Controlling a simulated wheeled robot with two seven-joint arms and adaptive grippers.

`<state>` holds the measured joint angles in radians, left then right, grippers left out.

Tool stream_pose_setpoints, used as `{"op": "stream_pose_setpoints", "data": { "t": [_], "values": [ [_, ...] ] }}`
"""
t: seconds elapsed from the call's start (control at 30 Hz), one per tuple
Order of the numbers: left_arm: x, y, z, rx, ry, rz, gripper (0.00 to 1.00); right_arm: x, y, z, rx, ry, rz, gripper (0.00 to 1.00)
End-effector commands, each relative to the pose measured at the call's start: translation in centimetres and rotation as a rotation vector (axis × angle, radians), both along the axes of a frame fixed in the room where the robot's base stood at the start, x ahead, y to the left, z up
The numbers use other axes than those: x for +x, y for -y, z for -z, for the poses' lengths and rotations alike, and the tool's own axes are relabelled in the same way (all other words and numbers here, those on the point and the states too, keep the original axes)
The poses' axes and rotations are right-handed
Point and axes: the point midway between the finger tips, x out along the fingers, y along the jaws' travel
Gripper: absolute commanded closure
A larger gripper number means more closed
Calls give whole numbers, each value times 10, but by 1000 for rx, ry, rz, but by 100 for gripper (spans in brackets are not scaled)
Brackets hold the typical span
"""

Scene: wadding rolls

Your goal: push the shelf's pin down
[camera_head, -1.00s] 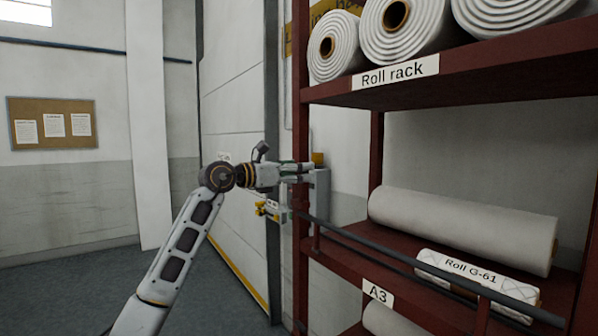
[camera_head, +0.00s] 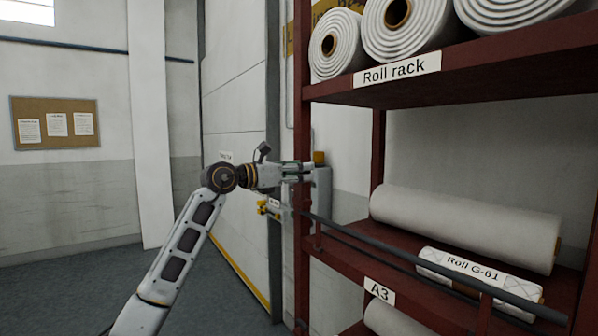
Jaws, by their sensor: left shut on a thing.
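The red shelf (camera_head: 450,85) stands on the right, with its front left post (camera_head: 301,120) upright beside my left gripper. My left gripper (camera_head: 303,172) reaches in from the left at this post, above the end of the dark bar (camera_head: 400,250). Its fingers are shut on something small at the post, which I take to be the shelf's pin. The pin is hidden by the fingers and too small to make out. The bar runs across the front of the middle shelf. My right gripper is not in view.
A white roll (camera_head: 465,228) and a smaller roll labelled Roll G-61 (camera_head: 478,272) lie behind the bar. More rolls (camera_head: 335,45) lie on the upper shelf. A grey box (camera_head: 321,190) is behind the post. The floor (camera_head: 70,285) at left is clear.

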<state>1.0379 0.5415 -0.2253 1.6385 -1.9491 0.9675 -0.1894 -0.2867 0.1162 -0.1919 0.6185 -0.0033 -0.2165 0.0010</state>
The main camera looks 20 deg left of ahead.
Motion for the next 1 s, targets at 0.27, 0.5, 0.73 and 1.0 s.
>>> {"op": "stream_pose_setpoints", "data": {
  "t": [0.27,0.5,0.73,1.0],
  "values": [
    [0,-1,29,3,0,-1,94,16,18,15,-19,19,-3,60],
    [0,0,43,2,0,-1,94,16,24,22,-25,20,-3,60],
    [0,0,45,4,-3,1,94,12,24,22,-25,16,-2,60],
    [0,1,45,3,-4,1,30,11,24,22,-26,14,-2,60]
  ]
}}
